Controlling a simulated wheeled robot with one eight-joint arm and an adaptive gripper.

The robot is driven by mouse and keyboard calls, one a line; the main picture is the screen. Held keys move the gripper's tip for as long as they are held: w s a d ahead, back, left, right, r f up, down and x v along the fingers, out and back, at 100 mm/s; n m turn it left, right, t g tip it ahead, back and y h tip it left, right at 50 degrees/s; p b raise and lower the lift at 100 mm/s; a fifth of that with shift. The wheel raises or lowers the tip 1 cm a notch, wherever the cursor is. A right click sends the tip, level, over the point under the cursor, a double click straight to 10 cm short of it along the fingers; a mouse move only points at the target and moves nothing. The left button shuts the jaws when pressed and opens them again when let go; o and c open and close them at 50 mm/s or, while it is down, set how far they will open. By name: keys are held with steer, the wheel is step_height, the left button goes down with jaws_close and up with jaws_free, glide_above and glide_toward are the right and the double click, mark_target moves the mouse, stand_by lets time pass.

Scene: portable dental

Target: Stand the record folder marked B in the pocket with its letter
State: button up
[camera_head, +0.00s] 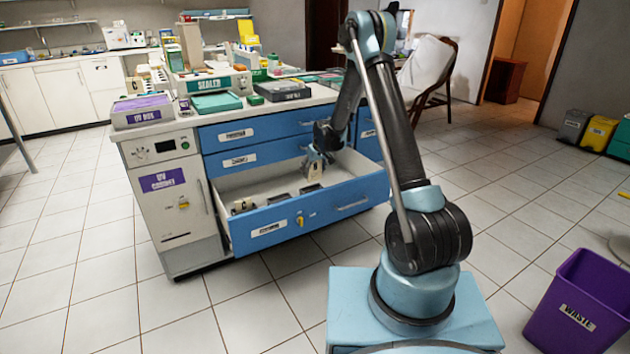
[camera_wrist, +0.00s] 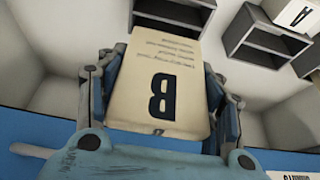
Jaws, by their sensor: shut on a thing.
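The record folder marked B (camera_wrist: 161,82) is cream, with a large dark B and small lines of text. My gripper (camera_head: 317,163) is shut on it, with a finger on each side in the wrist view. The folder also shows below the gripper in the head view (camera_head: 314,172), over the open drawer (camera_head: 345,196). In the wrist view, the folder's far end overlaps a grey pocket (camera_wrist: 184,13); I cannot tell whether it is inside. Another grey pocket (camera_wrist: 264,44) is to the right and looks empty. No pocket letters are readable.
A folder marked A (camera_wrist: 292,13) is at the wrist view's upper right. The drawer walls bound the space. The worktop above holds trays and boxes, including a green tray (camera_head: 215,102).

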mark_target(313, 190)
steer(key=shift+s+f, duration=0.2)
steer(key=shift+f, duration=3.95)
steer(key=shift+s+f, duration=0.15)
steer(key=shift+f, duration=0.1)
steer(key=shift+c, duration=0.3)
steer(key=shift+s+r, duration=0.1)
steer(key=shift+s, duration=0.15)
steer(key=c, duration=0.5)
steer(key=o, duration=0.4)
steer(key=shift+w+f, duration=0.2)
steer(key=shift+f, duration=0.4)
steer(key=shift+o, duration=1.4)
steer(key=shift+w+f, duration=0.1)
steer(key=shift+f, duration=0.3)
steer(key=shift+o, duration=0.6)
steer(key=shift+f, duration=0.4)
steer(key=shift+w+f, duration=0.1)
steer(key=shift+f, duration=0.2)
steer(key=shift+c, duration=0.2)
steer(key=shift+w+f, duration=0.1)
steer(key=shift+f, duration=0.05)
steer(key=shift+c, duration=0.2)
steer(key=shift+w+d, duration=0.2)
steer(key=shift+w, duration=0.1)
steer(key=shift+c, duration=0.2)
